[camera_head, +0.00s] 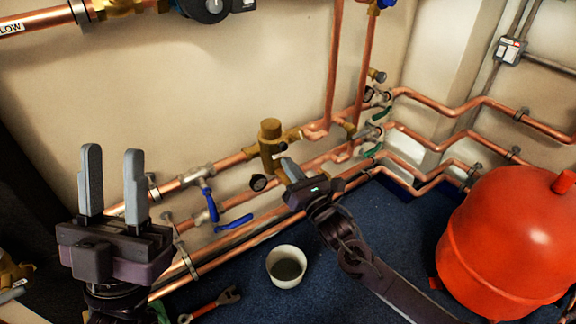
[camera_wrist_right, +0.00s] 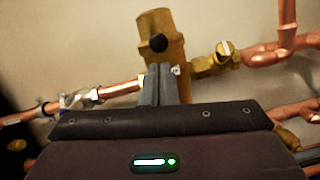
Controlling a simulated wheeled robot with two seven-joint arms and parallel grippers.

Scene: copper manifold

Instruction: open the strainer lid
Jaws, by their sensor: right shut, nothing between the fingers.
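The brass strainer (camera_head: 270,148) is an upright body with a round cap on top, set in the copper pipe run on the wall. In the right wrist view its brass body (camera_wrist_right: 162,20) stands straight ahead, with a small black knob (camera_wrist_right: 158,43) on its front. My right gripper (camera_head: 288,166) is just below and right of the strainer in the head view. Its fingers (camera_wrist_right: 159,72) are shut and empty, their tips just below the black knob; I cannot tell if they touch. My left gripper (camera_head: 112,152) is open and empty, fingers up, far left of the strainer.
A brass valve (camera_wrist_right: 222,60) sits right of the strainer. Blue-handled valves (camera_head: 210,205) hang on the lower pipes at left. A white bowl (camera_head: 286,266) and a red-handled wrench (camera_head: 212,304) lie on the blue floor. A large red tank (camera_head: 510,240) stands at right.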

